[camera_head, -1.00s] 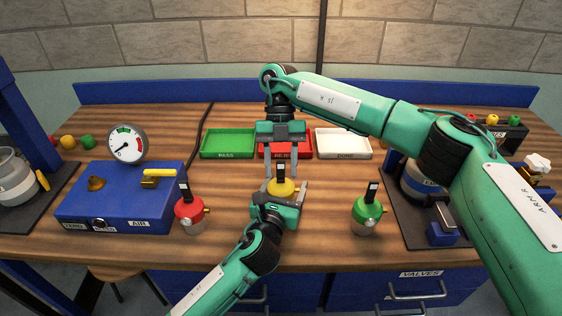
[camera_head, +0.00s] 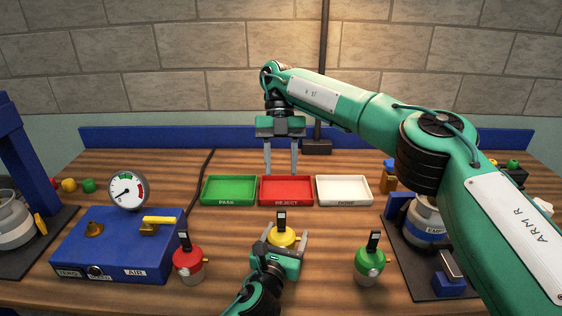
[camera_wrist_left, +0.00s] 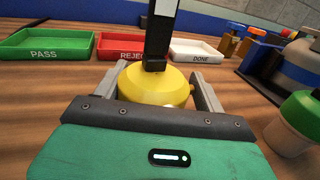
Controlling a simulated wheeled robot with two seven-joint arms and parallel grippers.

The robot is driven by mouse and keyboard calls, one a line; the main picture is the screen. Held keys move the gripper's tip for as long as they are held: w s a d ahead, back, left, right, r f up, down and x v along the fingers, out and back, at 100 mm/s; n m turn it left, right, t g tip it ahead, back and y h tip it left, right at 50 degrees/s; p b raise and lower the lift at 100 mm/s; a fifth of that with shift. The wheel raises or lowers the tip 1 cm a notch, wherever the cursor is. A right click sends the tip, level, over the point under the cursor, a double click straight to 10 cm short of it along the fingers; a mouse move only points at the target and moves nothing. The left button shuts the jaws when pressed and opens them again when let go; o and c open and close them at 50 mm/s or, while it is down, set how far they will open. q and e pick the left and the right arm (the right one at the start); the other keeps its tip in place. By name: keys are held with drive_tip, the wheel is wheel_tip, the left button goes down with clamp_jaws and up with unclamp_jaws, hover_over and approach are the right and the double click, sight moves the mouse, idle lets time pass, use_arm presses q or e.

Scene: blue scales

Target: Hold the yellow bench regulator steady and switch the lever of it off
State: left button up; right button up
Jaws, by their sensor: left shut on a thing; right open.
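The yellow bench regulator (camera_head: 284,237) stands upright on the bench in front of the red tray, its black lever (camera_head: 282,219) pointing up. In the left wrist view the yellow body (camera_wrist_left: 158,86) sits between two grey fingers, with the dark lever (camera_wrist_left: 158,45) rising from its top. My left gripper (camera_head: 284,242) is shut on the regulator from the near side. My right gripper (camera_head: 282,172) is open and empty, pointing down above and behind the regulator, over the red tray, clear of the lever. The regulator's lower part is hidden by my left gripper.
A red regulator (camera_head: 188,262) stands left and a green regulator (camera_head: 369,263) right. Green (camera_head: 229,204), red (camera_head: 265,203) and white (camera_head: 343,203) trays lie behind. A blue gauge box (camera_head: 120,264) is at left; a dark mat (camera_head: 428,272) is at right.

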idle(0.4)
use_arm(q)
drive_tip(key=o, duration=1.3)
